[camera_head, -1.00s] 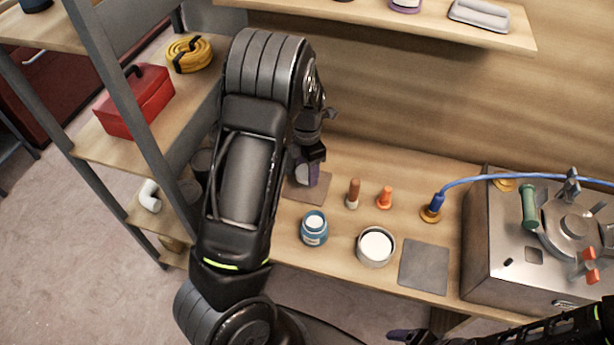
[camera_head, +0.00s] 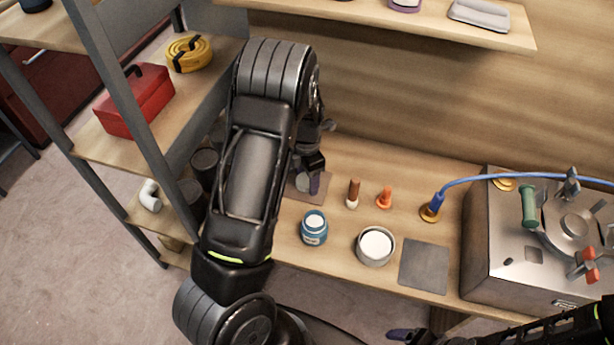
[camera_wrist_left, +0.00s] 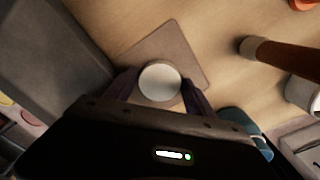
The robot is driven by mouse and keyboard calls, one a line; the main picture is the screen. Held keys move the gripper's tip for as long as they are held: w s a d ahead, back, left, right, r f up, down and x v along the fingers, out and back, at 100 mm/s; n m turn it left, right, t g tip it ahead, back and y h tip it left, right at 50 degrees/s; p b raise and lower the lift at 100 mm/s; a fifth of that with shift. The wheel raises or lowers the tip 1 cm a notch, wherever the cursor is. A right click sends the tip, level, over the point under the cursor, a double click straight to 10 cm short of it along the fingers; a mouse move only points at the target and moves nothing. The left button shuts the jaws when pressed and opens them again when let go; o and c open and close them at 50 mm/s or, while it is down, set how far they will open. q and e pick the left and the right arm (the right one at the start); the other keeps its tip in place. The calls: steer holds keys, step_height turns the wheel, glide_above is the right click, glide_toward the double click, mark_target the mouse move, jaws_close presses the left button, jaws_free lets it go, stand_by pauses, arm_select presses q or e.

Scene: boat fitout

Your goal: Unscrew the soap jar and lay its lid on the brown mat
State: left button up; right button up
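The blue soap jar (camera_head: 314,232) stands upright on the bench with its mouth open and something white inside. My left gripper (camera_head: 309,182) points down over the brown mat (camera_head: 325,185). Its dark purple fingers (camera_wrist_left: 160,86) flank the pale round lid (camera_wrist_left: 160,82) closely on both sides in the left wrist view. The lid is over the near part of the mat (camera_wrist_left: 178,45); I cannot tell whether it touches it. In the head view the lid (camera_head: 302,183) is partly hidden by a finger. Part of my right gripper (camera_head: 400,334) shows at the bottom edge.
A white-filled round tub (camera_head: 375,246) and a grey mat (camera_head: 424,266) lie to the right of the jar. A brown peg (camera_head: 353,193) and an orange peg (camera_head: 384,197) stand near the brown mat. A metal box (camera_head: 515,245) fills the right. A shelf rack (camera_head: 157,148) stands at the left.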

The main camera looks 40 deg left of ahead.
mark_target(306, 180)
arm_select(q)
steer(key=shift+o, duration=0.9)
steer(key=shift+r, duration=0.15)
step_height(306, 180, up, 12)
steer(key=shift+s, duration=0.1)
stand_by(0.6)
